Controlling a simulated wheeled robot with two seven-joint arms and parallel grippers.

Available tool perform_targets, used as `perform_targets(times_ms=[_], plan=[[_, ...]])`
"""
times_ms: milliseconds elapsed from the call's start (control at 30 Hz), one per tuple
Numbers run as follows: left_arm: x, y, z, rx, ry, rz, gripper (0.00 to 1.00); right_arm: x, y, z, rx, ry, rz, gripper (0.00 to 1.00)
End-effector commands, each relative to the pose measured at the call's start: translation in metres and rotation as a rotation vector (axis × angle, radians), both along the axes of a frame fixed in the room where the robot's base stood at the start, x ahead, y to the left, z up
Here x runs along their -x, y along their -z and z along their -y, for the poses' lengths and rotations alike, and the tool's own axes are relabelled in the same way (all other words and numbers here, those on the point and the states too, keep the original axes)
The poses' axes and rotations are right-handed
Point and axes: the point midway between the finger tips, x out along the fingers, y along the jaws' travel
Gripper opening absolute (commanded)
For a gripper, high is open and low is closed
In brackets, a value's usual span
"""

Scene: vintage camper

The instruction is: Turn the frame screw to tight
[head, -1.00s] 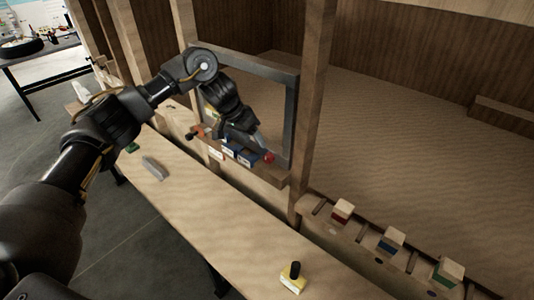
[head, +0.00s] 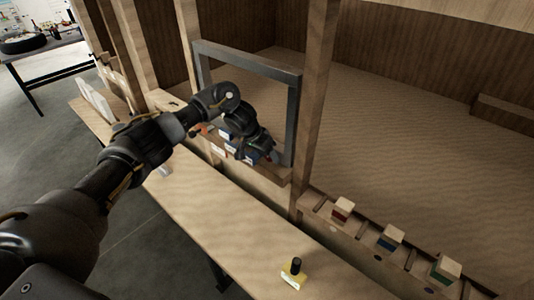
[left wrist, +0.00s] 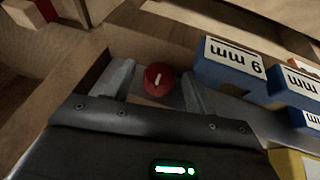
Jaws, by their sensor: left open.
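The frame screw is a round red knob with a short white mark (left wrist: 158,79), seen in the left wrist view. It sits at a wooden ledge below the grey window frame (head: 240,57). My left gripper (left wrist: 158,88) is open, with one finger on each side of the knob. Small gaps seem to show between the fingers and the knob; I cannot tell if either touches. In the head view my left gripper (head: 268,157) is low at the frame's bottom right and hides the knob. My right gripper is not in view.
Blue boxes with mm labels (left wrist: 229,65) stand close beside the knob on the ledge. A yellow, black-topped item (head: 293,275) stands on the bench (head: 220,220). Red, blue and green marked blocks (head: 389,239) sit on the right rail. A wooden post (head: 311,110) rises right of the frame.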

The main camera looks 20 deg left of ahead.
Motion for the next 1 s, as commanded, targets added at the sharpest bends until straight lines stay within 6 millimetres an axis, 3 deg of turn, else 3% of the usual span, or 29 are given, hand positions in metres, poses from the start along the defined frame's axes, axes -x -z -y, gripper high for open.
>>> perform_targets(times_ms=[267,600,733,867,1000], plan=[[0.000,0.001,0.000,0.000,0.000,0.000,0.53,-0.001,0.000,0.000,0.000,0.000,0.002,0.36],[0.000,0.001,0.000,0.000,0.001,0.000,0.10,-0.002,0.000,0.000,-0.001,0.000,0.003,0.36],[0.000,-0.002,0.001,-0.024,0.003,0.009,0.10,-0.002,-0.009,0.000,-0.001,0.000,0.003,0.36],[0.002,-0.007,0.004,-0.127,0.005,0.049,0.10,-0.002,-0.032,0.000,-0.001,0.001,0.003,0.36],[0.002,0.000,0.007,-0.278,0.006,0.110,0.10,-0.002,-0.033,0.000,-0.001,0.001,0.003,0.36]])
